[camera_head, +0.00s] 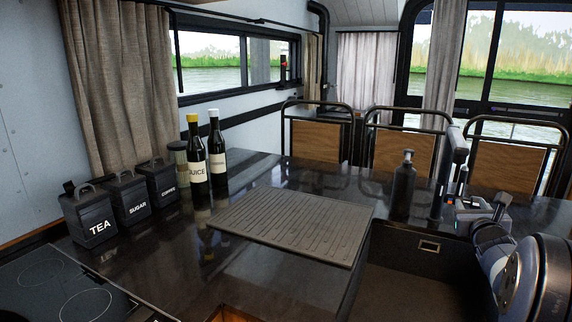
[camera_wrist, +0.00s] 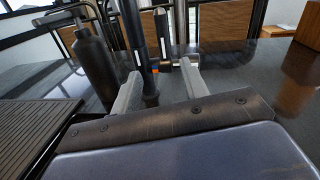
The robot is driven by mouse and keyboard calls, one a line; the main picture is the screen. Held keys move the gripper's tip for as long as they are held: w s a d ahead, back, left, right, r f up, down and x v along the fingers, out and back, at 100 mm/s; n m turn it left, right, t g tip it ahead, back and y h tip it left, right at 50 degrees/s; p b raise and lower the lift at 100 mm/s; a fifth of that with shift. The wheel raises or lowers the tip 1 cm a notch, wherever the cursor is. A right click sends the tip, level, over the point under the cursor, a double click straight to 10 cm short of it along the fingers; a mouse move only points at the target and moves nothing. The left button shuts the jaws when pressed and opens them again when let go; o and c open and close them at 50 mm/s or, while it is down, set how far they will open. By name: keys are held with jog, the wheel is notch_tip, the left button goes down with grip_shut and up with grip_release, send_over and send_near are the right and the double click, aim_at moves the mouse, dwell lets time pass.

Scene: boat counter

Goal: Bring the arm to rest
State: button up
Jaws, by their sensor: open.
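My gripper (camera_head: 478,204) is at the right of the head view, at the end of my arm, near the black tap (camera_head: 437,198) behind the sink (camera_head: 408,284). In the wrist view my gripper (camera_wrist: 160,84) shows two pale fingers spread apart with nothing held between them. The tap's dark post (camera_wrist: 138,50) stands beyond the fingers there; I cannot tell whether they touch it. A black pump bottle (camera_head: 403,188) stands to the left of the tap, and it also shows in the wrist view (camera_wrist: 95,66).
A ribbed grey board (camera_head: 294,224) lies on the dark counter left of the sink. Tea, sugar and coffee canisters (camera_head: 131,200), a juice bottle (camera_head: 196,163) and another dark bottle (camera_head: 217,155) stand at the left. A hob (camera_head: 55,285) is front left. Wooden-backed chairs (camera_head: 404,151) line the far side.

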jog(key=shift+p+x, duration=0.35)
jog(key=shift+x, duration=1.65)
